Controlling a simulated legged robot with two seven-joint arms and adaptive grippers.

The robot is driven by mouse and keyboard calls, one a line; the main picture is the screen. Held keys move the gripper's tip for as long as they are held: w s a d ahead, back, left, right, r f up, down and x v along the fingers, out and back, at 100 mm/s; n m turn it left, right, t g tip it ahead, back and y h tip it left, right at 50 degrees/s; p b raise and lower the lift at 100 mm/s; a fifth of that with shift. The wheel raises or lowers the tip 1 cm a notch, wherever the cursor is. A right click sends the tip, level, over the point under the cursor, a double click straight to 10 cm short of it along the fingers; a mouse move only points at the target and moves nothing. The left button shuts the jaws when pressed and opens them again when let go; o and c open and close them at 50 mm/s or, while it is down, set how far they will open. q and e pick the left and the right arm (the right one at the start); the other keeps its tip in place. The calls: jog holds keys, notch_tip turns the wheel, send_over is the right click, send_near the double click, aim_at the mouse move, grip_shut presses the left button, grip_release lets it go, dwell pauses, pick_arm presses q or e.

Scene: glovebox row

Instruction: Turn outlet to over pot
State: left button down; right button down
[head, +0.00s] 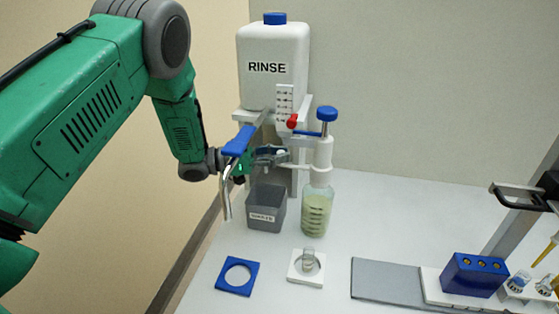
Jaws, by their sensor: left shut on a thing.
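A clear bottle of pale green liquid (316,210) stands upright with a white pump head and blue knob (326,114). Its white outlet arm (297,167) reaches left toward my gripper. My left gripper (275,154) is shut at this arm's end, above the grey labelled pot (265,208); its fingers hide the exact contact. A small clear glass pot (308,259) stands on a white square holder (293,275) in front of the bottle. My right gripper is not in view.
A white RINSE tank (273,58) stands behind, with a blue lever (238,142) and a metal spout (226,200) close to my gripper. A blue ring plate (238,272), grey mat (385,281) and blue block (474,276) lie in front.

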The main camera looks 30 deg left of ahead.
pick_arm(q)
jog(key=shift+w+r, duration=0.15)
jog(key=shift+r, duration=0.1)
jog(key=c, duration=1.4)
grip_release()
jog(key=shift+f, duration=0.1)
jog(key=v, duration=1.2)
jog(key=shift+w+a+f, duration=0.1)
jog(key=shift+w+f, duration=0.05)
